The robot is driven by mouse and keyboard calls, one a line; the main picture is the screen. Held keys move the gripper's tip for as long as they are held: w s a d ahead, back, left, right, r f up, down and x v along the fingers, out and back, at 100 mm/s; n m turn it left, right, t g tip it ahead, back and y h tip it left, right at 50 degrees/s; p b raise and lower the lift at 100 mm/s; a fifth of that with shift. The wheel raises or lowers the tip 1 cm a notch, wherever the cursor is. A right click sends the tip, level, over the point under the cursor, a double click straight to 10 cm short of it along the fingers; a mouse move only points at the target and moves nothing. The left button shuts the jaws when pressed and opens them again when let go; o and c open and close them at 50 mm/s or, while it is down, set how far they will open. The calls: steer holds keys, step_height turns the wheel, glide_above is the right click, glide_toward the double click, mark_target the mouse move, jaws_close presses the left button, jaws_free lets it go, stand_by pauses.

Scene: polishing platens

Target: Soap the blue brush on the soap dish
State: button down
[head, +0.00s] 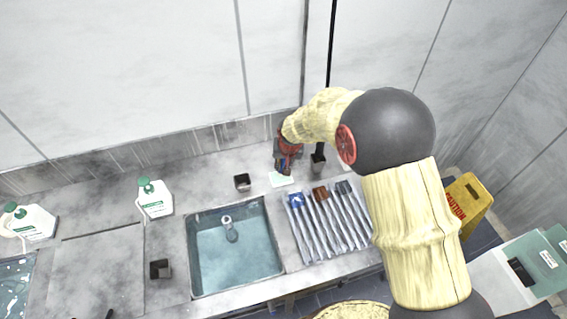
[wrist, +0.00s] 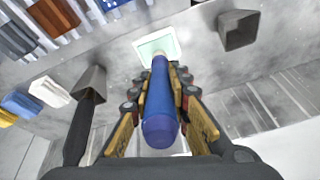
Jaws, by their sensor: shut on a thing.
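My gripper (head: 286,158) is shut on the blue brush, seen in the wrist view as a thick blue handle (wrist: 160,118) between the two fingers (wrist: 160,88). The handle points toward the camera, and its far end lies over the near edge of the soap dish. The soap dish (head: 281,180) is a small pale green square with a white rim, on the counter just below my gripper; it also shows in the wrist view (wrist: 150,45). The brush's bristle end is hidden, and I cannot tell whether it touches the dish.
Dark square cups stand left (head: 242,182) and right (head: 318,162) of the dish. A row of long tools (head: 327,222) with blue, brown and dark heads lies in front, to the right. A water-filled sink (head: 232,250) is front left. White bottles (head: 154,198) stand farther left; the wall is close behind.

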steer(key=shift+f+b, duration=0.45)
steer(key=shift+f, duration=0.15)
stand_by(1.6)
steer(key=shift+r+p, duration=1.75)
steer(key=shift+r, duration=1.85)
steer(key=shift+f, duration=0.1)
